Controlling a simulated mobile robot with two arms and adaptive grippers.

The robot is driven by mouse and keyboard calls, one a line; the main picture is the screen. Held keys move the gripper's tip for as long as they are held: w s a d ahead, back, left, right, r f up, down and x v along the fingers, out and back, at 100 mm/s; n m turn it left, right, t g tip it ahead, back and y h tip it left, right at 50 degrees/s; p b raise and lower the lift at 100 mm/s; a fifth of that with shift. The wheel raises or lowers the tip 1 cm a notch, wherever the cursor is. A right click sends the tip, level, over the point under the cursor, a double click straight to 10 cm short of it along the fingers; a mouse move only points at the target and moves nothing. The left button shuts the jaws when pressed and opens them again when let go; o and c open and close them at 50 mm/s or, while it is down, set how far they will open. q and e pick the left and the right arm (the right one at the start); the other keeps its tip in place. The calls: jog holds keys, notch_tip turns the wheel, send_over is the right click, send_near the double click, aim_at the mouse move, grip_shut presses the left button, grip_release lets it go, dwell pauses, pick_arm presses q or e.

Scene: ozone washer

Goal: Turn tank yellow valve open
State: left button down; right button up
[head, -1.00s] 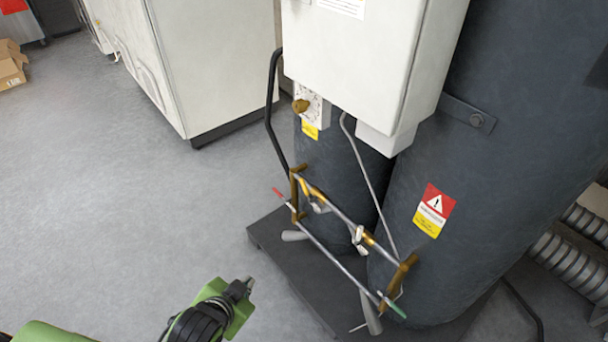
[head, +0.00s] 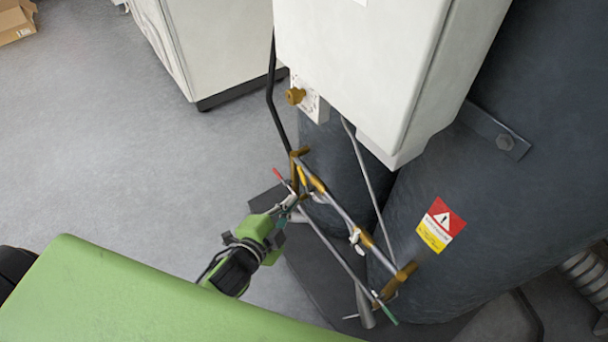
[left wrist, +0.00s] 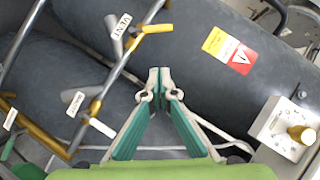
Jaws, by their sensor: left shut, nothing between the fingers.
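A round yellow-brass knob (head: 295,96) sits on a white dial plate under the white cabinet; it also shows at the right of the left wrist view (left wrist: 301,135). A pipe frame with yellow fittings (head: 300,155) stands before the dark tanks. In the left wrist view a yellow lever (left wrist: 150,29) is beside a grey one tagged VENT. My green left gripper (head: 288,208) is near the frame's left end, below the knob. Its fingertips (left wrist: 160,84) are together and hold nothing. I cannot tell whether they touch the frame. My right gripper is out of view.
The white cabinet (head: 370,70) overhangs the frame, with a large dark tank (head: 480,200) at right. A black bent rail (head: 271,95) and a thin grey hose (head: 368,175) run near the frame. The floor (head: 130,150) at left is clear.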

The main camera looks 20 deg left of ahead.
pick_arm(q)
send_over(306, 185)
jog(key=s+d, duration=0.1)
jog(key=s, duration=0.3)
notch_tip(306, 185, down, 3)
jog(key=shift+w+a+f, duration=1)
jog(key=shift+w+f, duration=0.05)
jog(key=shift+f, duration=0.05)
jog(key=shift+r, duration=0.1)
